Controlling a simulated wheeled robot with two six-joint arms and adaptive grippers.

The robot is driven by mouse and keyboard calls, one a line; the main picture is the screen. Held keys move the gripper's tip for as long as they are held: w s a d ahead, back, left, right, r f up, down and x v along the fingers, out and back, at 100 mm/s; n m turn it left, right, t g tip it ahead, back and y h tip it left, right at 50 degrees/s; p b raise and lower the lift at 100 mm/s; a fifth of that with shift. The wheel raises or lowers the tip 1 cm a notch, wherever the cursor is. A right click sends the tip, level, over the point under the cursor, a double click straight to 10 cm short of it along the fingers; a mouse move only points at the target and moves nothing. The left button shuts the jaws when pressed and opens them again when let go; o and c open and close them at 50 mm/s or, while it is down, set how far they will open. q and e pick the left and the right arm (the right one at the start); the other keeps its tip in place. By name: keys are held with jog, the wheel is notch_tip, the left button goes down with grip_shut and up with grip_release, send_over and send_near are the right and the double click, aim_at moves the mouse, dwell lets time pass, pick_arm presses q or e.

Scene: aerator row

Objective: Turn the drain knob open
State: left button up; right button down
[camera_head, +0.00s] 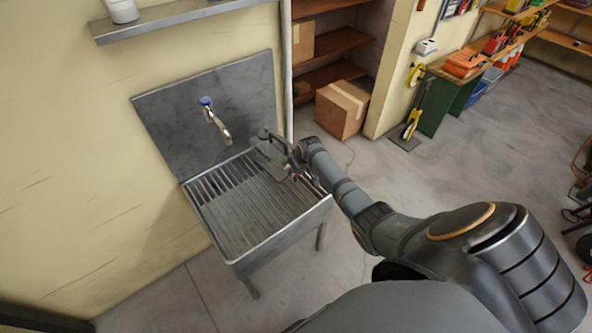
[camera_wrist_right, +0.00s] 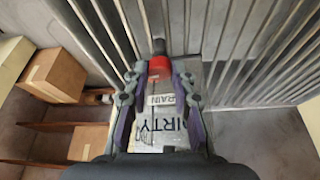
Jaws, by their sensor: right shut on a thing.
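The red drain knob (camera_wrist_right: 159,65) shows in the right wrist view at the tips of my right gripper (camera_wrist_right: 160,76). The fingers lie on either side of it and are shut on it. A metal plate (camera_wrist_right: 157,125) with the printed words "DIRTY" and what looks like "DRAIN" shows between and beyond the fingers. In the head view my right gripper (camera_head: 287,161) is at the right back corner of the slatted metal sink (camera_head: 244,256), and a little red shows beside it. The knob's turned angle is hard to tell. My left gripper is not in view.
A tap (camera_head: 214,120) with a blue handle sticks out from the metal backsplash (camera_head: 165,130). A shelf (camera_head: 170,20) hangs above. A cardboard box (camera_head: 341,109) stands on the floor right of the sink, by wooden shelves (camera_head: 335,45).

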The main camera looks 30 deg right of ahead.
jog(key=c, duration=1.1)
grip_release()
jog(key=v, duration=1.2)
